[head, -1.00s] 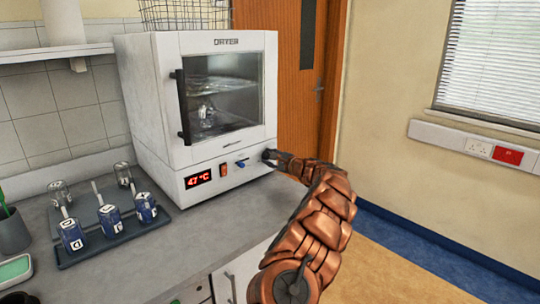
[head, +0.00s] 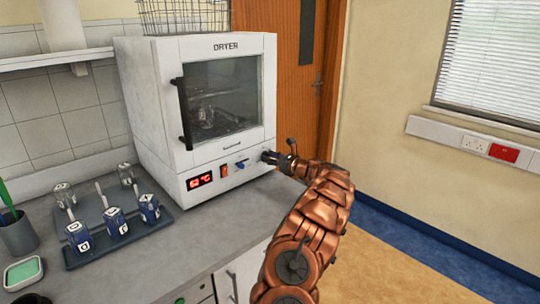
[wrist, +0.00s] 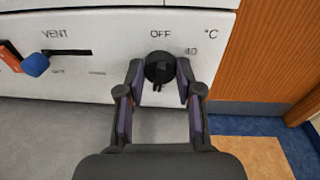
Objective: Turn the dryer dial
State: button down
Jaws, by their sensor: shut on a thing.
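The white dryer (head: 225,150) stands on the grey counter with its glass door closed. Its black round dial (wrist: 160,66) is at the right end of the front panel, with "OFF", "40" and "°C" printed around it. My gripper (wrist: 159,76) is shut on the dial, one finger on each side. In the head view my gripper (head: 273,158) is at the panel's lower right and hides most of the dial. The red display (head: 200,180) is lit; its digits are hard to read.
A blue-tipped vent slider (wrist: 36,64) and an orange switch (head: 224,170) sit left of the dial. A rack (head: 160,229) of labelled bottles stands on the counter at left. Open floor lies to the right.

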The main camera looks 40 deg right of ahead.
jog(key=shift+d+f+m+t+y+p, duration=0.15)
jog(key=shift+m+p, duration=0.3)
jog(key=shift+m, duration=1.15)
jog(key=shift+a+r+m+t+y+p, duration=0.15)
jog(key=shift+m+p, duration=0.35)
jog(key=shift+m, duration=1.1)
jog(key=shift+d+f+m+t+y+p, duration=0.15)
jog(key=shift+m+p, duration=0.3)
jog(key=shift+m, duration=1.15)
jog(key=c, duration=0.7)
grip_release()
jog(key=shift+c, duration=0.2)
jog(key=shift+s, duration=0.15)
jog(key=s+d, duration=0.1)
jog(key=s, duration=1)
jog(key=shift+s, duration=0.35)
